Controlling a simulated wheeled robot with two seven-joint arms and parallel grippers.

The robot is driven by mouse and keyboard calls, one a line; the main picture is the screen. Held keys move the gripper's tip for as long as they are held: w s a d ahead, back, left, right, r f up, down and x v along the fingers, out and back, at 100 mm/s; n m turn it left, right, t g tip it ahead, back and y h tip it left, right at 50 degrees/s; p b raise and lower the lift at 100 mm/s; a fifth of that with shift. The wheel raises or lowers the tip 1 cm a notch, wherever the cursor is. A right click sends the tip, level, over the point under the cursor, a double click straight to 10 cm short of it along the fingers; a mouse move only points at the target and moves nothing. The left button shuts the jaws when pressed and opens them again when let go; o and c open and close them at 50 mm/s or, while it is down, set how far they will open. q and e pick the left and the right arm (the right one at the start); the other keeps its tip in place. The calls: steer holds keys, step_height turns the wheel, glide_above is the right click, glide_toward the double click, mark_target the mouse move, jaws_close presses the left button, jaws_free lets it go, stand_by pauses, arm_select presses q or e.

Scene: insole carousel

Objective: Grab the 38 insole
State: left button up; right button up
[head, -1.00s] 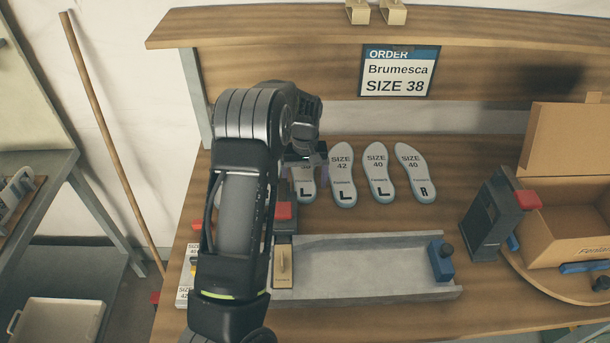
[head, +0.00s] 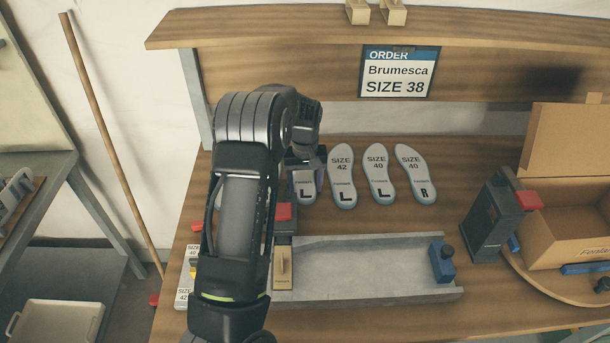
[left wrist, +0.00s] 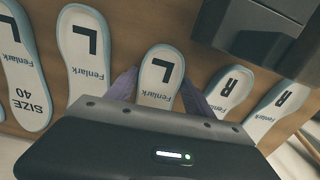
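The order card (head: 398,72) reads Brumesca, SIZE 38. In the left wrist view this insole (left wrist: 161,72) lies between the two purple fingers of my left gripper (left wrist: 160,90), one along each side. The fingers look spread; whether they touch its edges I cannot tell. My right gripper is not in view.
To the right lie a size 42 L insole (head: 342,178) and size 40 insoles, L (head: 379,175) and R (head: 415,175). Two R insoles (left wrist: 229,90) lie on the other side in the wrist view. A grey tray (head: 360,285) is in front, an open cardboard box (head: 570,220) at right.

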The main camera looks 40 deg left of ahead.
arm_select(q)
steer(key=c, duration=0.9)
steer(key=shift+r, duration=0.1)
steer(key=shift+r, duration=0.25)
step_height(320, 180, up, 2)
steer(key=shift+r+p, duration=0.25)
steer(key=shift+p, duration=0.55)
step_height(320, 180, up, 7)
steer(key=shift+f, duration=0.1)
